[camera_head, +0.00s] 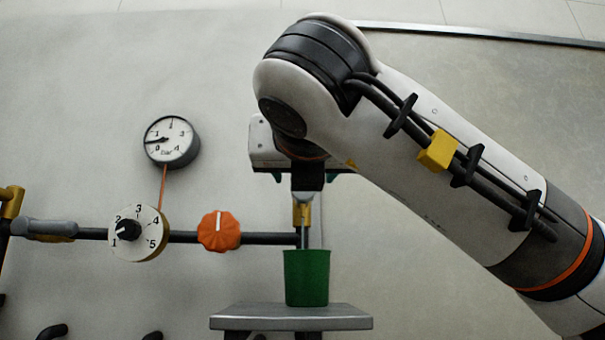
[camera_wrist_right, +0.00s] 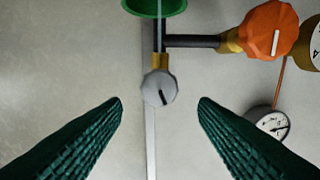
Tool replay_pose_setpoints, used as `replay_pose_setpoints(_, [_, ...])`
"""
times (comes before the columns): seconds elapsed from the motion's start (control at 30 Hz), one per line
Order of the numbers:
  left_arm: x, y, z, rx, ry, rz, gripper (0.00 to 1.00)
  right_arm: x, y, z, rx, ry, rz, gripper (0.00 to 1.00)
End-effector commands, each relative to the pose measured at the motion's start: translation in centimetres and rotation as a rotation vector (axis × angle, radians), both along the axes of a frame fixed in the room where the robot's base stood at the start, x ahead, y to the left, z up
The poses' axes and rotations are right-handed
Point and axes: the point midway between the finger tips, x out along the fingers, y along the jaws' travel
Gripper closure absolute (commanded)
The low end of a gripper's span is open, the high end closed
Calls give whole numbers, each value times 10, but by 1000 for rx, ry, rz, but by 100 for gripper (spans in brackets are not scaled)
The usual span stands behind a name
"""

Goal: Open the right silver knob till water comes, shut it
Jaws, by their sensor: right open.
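The silver knob (camera_wrist_right: 158,87) shows in the right wrist view, round and light grey with a dark mark, on a brass fitting (camera_wrist_right: 160,62). My right gripper (camera_wrist_right: 160,101) is open, with one green ribbed finger on each side of the knob and gaps between, not touching it. In the head view my right gripper (camera_head: 303,178) is above the brass fitting (camera_head: 302,214) and hides the knob. A green cup (camera_head: 307,278) stands upright below the fitting; its edge shows in the wrist view (camera_wrist_right: 156,6). I cannot make out any water. My left gripper is out of view.
A grey stand (camera_head: 290,318) bears the cup. Along the dark pipe (camera_head: 268,239) sit an orange knob (camera_head: 219,231), a numbered dial (camera_head: 138,233) and a grey handle (camera_head: 50,228). A pressure gauge (camera_head: 171,141) is above. The wall at right below my arm is bare.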

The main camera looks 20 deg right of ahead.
Motion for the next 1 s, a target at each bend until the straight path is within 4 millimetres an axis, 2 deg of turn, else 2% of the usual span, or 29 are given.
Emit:
replay_pose_setpoints(0.03, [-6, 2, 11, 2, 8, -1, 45, 12, -4, 3, 0, 7, -2, 46])
replay_pose_setpoints(0.13, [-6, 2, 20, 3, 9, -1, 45, 30, -9, 4, 0, 5, -2, 46])
replay_pose_setpoints(0.3, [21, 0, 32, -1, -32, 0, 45, 52, -15, 3, 0, 4, -1, 46])
replay_pose_setpoints(0.43, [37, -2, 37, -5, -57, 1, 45, 61, -17, 1, 0, 2, 0, 46])
replay_pose_setpoints(0.57, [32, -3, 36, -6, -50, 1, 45, 64, -18, 0, 0, 2, 1, 46])
replay_pose_setpoints(0.73, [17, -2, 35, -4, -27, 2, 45, 64, -18, -1, 0, 2, 1, 46])
replay_pose_setpoints(0.77, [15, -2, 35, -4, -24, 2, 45, 64, -18, -1, 0, 2, 1, 48])
replay_pose_setpoints(1.0, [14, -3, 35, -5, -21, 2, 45, 63, -18, -1, 0, 2, 1, 87])
